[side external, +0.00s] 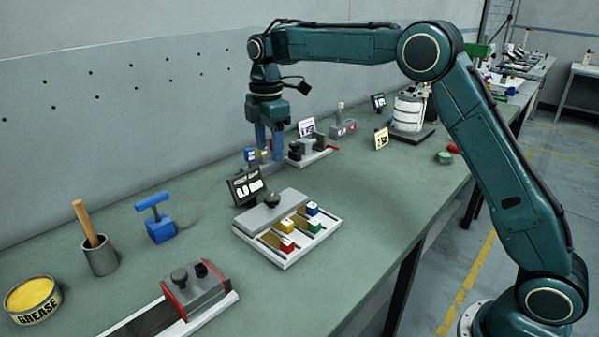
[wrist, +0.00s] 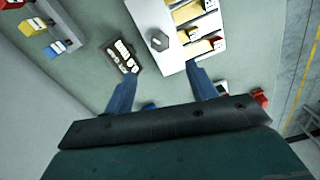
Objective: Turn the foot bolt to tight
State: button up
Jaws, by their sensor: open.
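The label magazine (side external: 262,220) is a pale tray with a raised grey block along its back edge. A dark round-looking knob (side external: 272,200), which may be the foot bolt, stands on this block; it looks hexagonal and grey in the wrist view (wrist: 158,41). A dark display (side external: 246,187) beside the block reads about 0.0; its unit is too small to read. My gripper (side external: 270,168) is open, with blue fingers pointing down behind the magazine. In the wrist view, the knob lies ahead of the gap between the fingertips (wrist: 160,68), with nothing between them.
Coloured blocks (side external: 286,244) sit in the magazine's slots. More small blocks (side external: 250,155) stand near the wall, close to my fingers. A grey fixture (side external: 309,152) stands behind right.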

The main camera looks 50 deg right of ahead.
aim_at(272, 196)
notch_tip(272, 196, down, 12)
jog(key=shift+f, duration=0.25)
dwell(0.4)
jog(key=c, duration=1)
